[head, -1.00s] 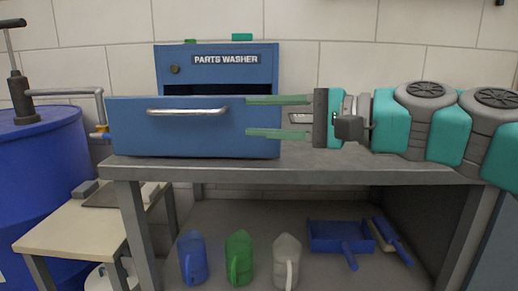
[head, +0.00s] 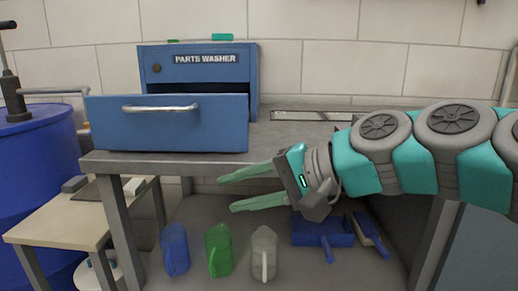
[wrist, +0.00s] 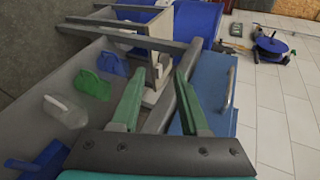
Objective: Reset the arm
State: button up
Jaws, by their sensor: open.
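My gripper (head: 232,191) has green fingers, spread apart with nothing between them. In the head view it hangs in front of the bench's front edge, below the tabletop level and above the lower shelf, pointing left. My teal and grey arm reaches in from the right. In the wrist view the gripper (wrist: 157,110) shows open, with the blue drawer front (wrist: 212,85) to its right. The blue parts washer (head: 200,67) stands on the bench, with its drawer (head: 170,135) pulled out towards me.
The grey bench (head: 270,138) has a shelf below with blue (head: 175,250), green (head: 218,252) and white (head: 264,252) jugs. A blue dustpan (head: 322,233) lies right of them. A small table (head: 70,222) and blue drum (head: 38,150) stand left.

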jog(key=s+d+f+n+g+h, duration=0.1)
jog(key=s+d+f+h, duration=0.2)
jog(key=f, duration=0.5)
jog(key=s+d+f+n+g+h, duration=0.1)
jog(key=s+f+n+g+h, duration=0.15)
jog(key=s+f, duration=0.45)
jog(key=s+d+f+g+h+p, duration=0.1)
jog(key=s+d+f+g+h, duration=0.2)
jog(key=s+d+f+h, duration=0.3)
jog(key=s+d+f, duration=0.3)
jog(key=d+f, duration=0.4)
jog(key=d, duration=0.1)
jog(key=shift+s+n+h, duration=0.2)
jog(key=shift+n+h, duration=0.15)
